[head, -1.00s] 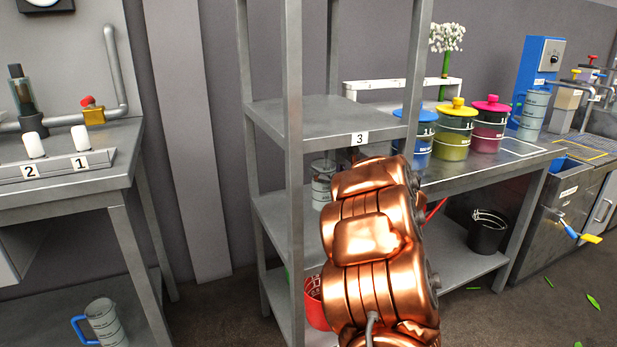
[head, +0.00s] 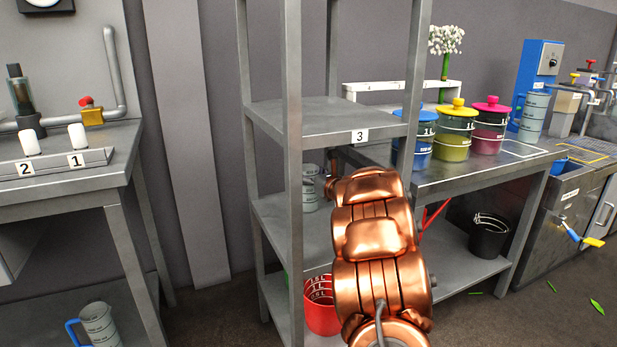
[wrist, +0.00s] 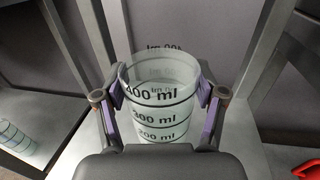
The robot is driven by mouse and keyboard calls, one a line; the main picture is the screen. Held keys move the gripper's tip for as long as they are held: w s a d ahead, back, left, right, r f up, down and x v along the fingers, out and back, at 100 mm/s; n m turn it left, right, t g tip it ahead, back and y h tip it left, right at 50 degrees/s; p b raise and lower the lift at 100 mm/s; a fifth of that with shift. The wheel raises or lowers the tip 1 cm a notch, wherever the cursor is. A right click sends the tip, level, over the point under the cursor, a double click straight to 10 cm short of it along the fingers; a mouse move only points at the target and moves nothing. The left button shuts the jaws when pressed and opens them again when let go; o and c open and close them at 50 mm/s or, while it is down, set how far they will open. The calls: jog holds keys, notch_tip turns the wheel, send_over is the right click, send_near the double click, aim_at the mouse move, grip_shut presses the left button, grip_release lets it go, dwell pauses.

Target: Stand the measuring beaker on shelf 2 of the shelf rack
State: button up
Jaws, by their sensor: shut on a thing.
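The measuring beaker (wrist: 160,95) is clear, with dark ml marks, and stands upright between the purple fingertips of my gripper (wrist: 160,100) in the wrist view. My gripper is shut on its sides. In the head view the beaker (head: 311,190) shows partly behind a front post, inside the rack between the board labelled 3 and the board below. That lower board, shelf 2 (head: 318,238), has no visible label. Whether the beaker touches it I cannot tell. My copper arm hides the right part of that board and most of my gripper in the head view.
The rack's front post (head: 293,180) stands close to the beaker. Board 3 (head: 330,120) is overhead. A red bucket (head: 321,303) is on the board below. A bench (head: 470,175) with lidded jars stands right; a handled jug (head: 98,322) is low at left.

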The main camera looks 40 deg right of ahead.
jog(key=shift+f+b, duration=0.15)
jog(key=shift+b, duration=0.15)
jog(key=o, duration=1.8)
jog(key=shift+r+p, duration=0.2)
jog(key=shift+p, duration=0.15)
jog(key=shift+s, duration=0.25)
jog(key=s+a+p, duration=0.1)
jog(key=s, duration=1)
jog(key=shift+s+a+p, duration=0.2)
jog(key=shift+a+p, duration=0.2)
